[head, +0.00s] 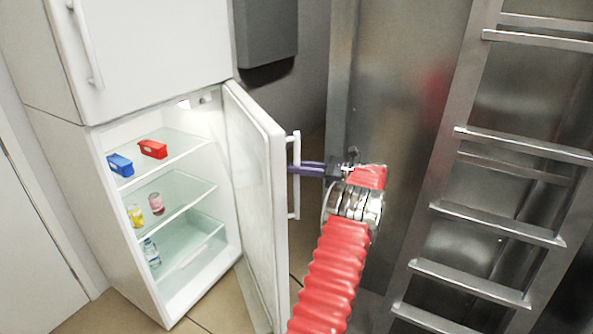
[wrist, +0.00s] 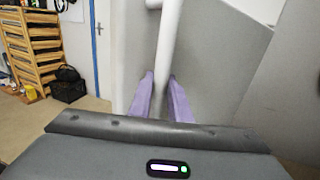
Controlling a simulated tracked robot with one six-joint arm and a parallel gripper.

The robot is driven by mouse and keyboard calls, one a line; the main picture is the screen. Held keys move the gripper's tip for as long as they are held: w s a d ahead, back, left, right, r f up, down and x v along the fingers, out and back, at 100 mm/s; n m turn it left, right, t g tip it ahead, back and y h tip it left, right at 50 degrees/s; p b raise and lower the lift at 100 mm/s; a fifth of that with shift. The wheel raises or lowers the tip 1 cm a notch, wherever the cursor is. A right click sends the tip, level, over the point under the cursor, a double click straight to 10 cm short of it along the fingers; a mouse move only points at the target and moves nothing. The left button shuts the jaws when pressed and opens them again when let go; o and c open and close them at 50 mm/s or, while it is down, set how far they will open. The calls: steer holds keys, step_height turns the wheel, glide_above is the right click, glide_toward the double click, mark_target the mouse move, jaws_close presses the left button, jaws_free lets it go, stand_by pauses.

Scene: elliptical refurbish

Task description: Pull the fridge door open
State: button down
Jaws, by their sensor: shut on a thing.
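The white fridge (head: 50,120) stands at the left in the head view. Its lower door (head: 262,190) is swung wide open to the right, showing the lit inside. A white vertical bar handle (head: 294,205) is on the door's outer face. My gripper (head: 293,168) reaches it from the right and is shut on the handle around its middle. In the wrist view the purple fingers of my gripper (wrist: 160,95) stand on both sides of the white handle (wrist: 168,45). The fingertips' contact is partly hidden by the handle and door.
A metal wall and ladder (head: 480,200) stand close to the right of my arm. A wooden rack (wrist: 33,45) shows in the wrist view.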

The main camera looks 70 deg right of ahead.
steer(key=shift+w+r, duration=0.15)
steer(key=shift+w, duration=0.15)
steer(key=c, duration=1.9)
jaws_free()
steer(key=shift+w, duration=0.1)
steer(key=shift+o, duration=1.3)
steer(key=shift+s, duration=0.2)
steer(key=s+d, duration=0.1)
steer(key=s, duration=1.2)
steer(key=shift+s, duration=0.3)
steer(key=shift+d, duration=0.1)
steer(key=shift+c, duration=0.2)
